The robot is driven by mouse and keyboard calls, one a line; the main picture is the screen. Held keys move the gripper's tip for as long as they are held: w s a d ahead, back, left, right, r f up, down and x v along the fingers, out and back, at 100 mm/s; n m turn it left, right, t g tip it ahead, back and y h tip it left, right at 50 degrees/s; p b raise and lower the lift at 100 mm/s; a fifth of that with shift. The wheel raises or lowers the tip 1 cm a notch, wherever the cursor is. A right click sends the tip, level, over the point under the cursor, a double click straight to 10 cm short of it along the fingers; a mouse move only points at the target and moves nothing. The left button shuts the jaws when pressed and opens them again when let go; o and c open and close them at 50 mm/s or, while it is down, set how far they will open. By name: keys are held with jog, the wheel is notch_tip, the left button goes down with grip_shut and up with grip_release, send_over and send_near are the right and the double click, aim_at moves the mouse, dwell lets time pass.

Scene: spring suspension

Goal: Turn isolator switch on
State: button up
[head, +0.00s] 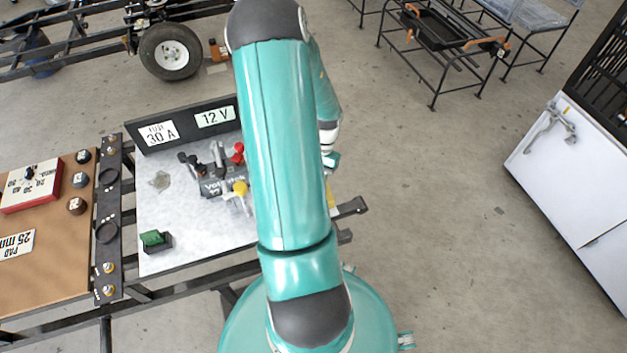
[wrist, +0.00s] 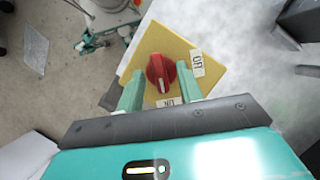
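The isolator switch is a red rotary knob (wrist: 160,68) on a square yellow plate (wrist: 152,43), seen in the wrist view. A white mark on the knob points toward the bottom of the picture. One small white label (wrist: 168,102) sits below the knob and another label (wrist: 197,63) sits to its right; their lettering is small and turned. My gripper (wrist: 159,82) is open, with one green finger on each side of the knob's lower part. I cannot tell whether the fingers touch the knob. In the head view, my arm hides the switch and the gripper.
A white cabinet (head: 572,190) stands right. The floor (head: 440,215) between is clear.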

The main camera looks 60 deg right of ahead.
jog(key=v, duration=1.3)
jog(key=shift+d+r, duration=0.15)
jog(key=shift+r, duration=0.05)
jog(key=w+a+r+n+t+h, duration=0.1)
jog(key=w+a+r+n, duration=0.3)
jog(key=w+a+r, duration=0.4)
jog(key=w+a+r+n+h, duration=0.1)
jog(key=w+a+r+n, duration=0.4)
jog(key=a, duration=0.5)
jog(key=s+a+r+n+t+h, duration=0.1)
jog(key=a+r+n, duration=0.3)
jog(key=a, duration=0.8)
jog(key=s+a+r+n+t+h, duration=0.1)
jog(key=a+r+n+t, duration=0.2)
jog(key=a, duration=0.9)
notch_tip(320, 180, up, 3)
jog(key=shift+s+f+n+t, duration=0.1)
jog(key=shift+s+n+t, duration=0.25)
jog(key=shift+n, duration=0.75)
